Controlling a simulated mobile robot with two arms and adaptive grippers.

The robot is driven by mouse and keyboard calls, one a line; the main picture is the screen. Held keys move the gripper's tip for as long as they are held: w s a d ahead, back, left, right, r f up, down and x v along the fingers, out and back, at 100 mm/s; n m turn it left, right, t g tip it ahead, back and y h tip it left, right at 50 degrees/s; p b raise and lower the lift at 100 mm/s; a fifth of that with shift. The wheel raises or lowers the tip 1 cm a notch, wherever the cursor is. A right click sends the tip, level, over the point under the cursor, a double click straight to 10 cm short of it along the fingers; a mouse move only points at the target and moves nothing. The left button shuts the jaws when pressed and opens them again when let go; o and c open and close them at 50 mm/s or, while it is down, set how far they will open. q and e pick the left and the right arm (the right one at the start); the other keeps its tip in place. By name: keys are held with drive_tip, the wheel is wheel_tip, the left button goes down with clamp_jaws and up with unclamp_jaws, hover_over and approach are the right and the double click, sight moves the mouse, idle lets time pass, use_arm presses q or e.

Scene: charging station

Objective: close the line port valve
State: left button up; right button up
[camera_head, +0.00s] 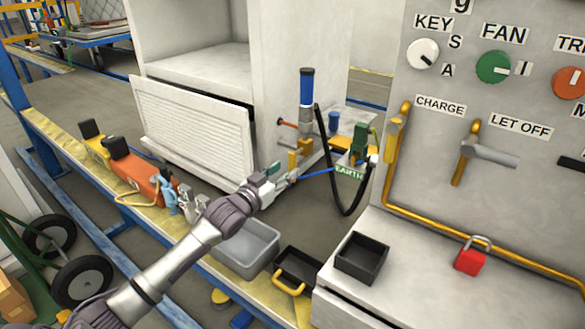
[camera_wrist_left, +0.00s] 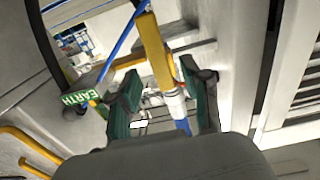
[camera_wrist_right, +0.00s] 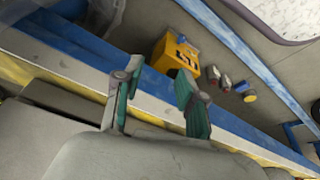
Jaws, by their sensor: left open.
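A fitting stack stands by the white cabinet in the head view, with a blue-topped cylinder (camera_head: 306,88), a small red handle (camera_head: 287,122) and yellow parts (camera_head: 293,161). No label marks which part is the line port valve. My left gripper (camera_head: 280,178) is open just in front of the stack's lower end. In the left wrist view, a yellow pipe piece (camera_wrist_left: 155,50) with a white and blue end appears between the green fingers of this gripper (camera_wrist_left: 165,112); contact is unclear. My right gripper (camera_wrist_right: 157,98) is open and empty in the right wrist view, outside the head view.
A green EARTH tag (camera_head: 349,172) and black hose (camera_head: 342,200) hang right of the stack. A control panel (camera_head: 470,90) stands at right, above a ledge with a black tray (camera_head: 361,258) and red padlock (camera_head: 469,261). A grey bin (camera_head: 247,247) lies below my left arm.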

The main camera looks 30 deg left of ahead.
sight(291, 166)
use_arm(q)
drive_tip(key=w, duration=0.3)
drive_tip(key=shift+w+d+b, duration=0.3)
drive_tip(key=shift+w, duration=0.4)
use_arm(e)
drive_tip(key=w, duration=0.1)
drive_tip(key=w+a+t, duration=0.1)
drive_tip(key=w, duration=0.1)
drive_tip(key=shift+r+t, duration=0.1)
drive_tip(key=shift+t, duration=0.2)
use_arm(q)
clamp_jaws()
use_arm(e)
drive_tip(key=shift+d, duration=0.1)
